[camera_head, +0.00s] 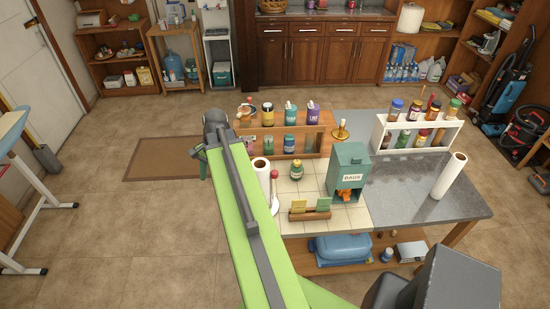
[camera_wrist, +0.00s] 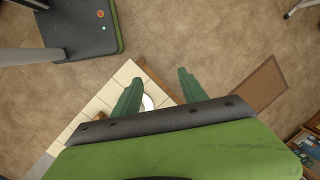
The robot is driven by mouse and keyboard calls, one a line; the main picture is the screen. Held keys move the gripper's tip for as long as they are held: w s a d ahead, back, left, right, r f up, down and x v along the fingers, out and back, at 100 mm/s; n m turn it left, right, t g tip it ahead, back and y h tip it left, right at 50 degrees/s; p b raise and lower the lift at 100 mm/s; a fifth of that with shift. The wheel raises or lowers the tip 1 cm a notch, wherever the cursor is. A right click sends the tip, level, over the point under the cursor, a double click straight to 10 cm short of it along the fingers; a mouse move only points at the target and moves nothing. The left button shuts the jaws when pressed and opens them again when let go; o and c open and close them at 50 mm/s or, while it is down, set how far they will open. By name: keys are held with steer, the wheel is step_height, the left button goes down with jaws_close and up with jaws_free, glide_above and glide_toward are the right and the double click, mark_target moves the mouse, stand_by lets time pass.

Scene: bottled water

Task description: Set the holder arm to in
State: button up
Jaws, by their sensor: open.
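A paper towel roll (camera_head: 262,176) stands upright on the tiled left part of the counter, just right of my green arm. A thin upright piece with a red tip, which looks like the holder arm (camera_head: 274,186), stands close beside the roll on its right; my arm hides part of this area. My gripper (camera_wrist: 160,78) is open and empty in the wrist view, its two green fingers apart over the tile edge and floor. A white round part (camera_wrist: 148,102) shows between the fingers; I cannot tell whether it belongs to the holder.
A wooden bottle rack (camera_head: 327,140) is behind. A second white roll (camera_head: 449,176) stands at right. Floor left of the counter is open.

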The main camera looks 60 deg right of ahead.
mark_target(275, 172)
steer(key=s+d+r+m+p, duration=0.1)
steer(key=s+d+r+m, duration=0.1)
steer(key=s+d, duration=0.1)
steer(key=s+d+r+m+t+p, duration=0.1)
steer(key=s+d+r+m, duration=0.1)
steer(key=d, duration=0.3)
steer(key=s+d+r+m+p, duration=0.2)
steer(key=s+d+r+m, duration=0.1)
steer(key=s+d, duration=0.1)
steer(key=shift+s+d+m, duration=0.25)
steer(key=shift+d+m, duration=0.05)
steer(key=s+d+r+m+t+p, duration=0.2)
steer(key=s+d+r+m+p, duration=0.15)
steer(key=s+d+m, duration=0.65)
steer(key=w+a+f+n+b, duration=0.1)
steer(key=f+b, duration=0.4)
steer(key=w+a+f+n+b, duration=0.1)
steer(key=f+b, duration=0.4)
steer(key=w+a+f+b, duration=0.1)
steer(key=w+f+b, duration=0.1)
steer(key=f+b, duration=0.3)
steer(key=shift+a+f+n+b, duration=0.1)
steer(key=shift+a+n+b, duration=0.15)
steer(key=shift+n+b, duration=0.15)
steer(key=shift+w+a+f+b, duration=0.1)
steer(key=shift+w+f+b, duration=0.15)
steer(key=shift+f+b, duration=0.1)
jaws_close()
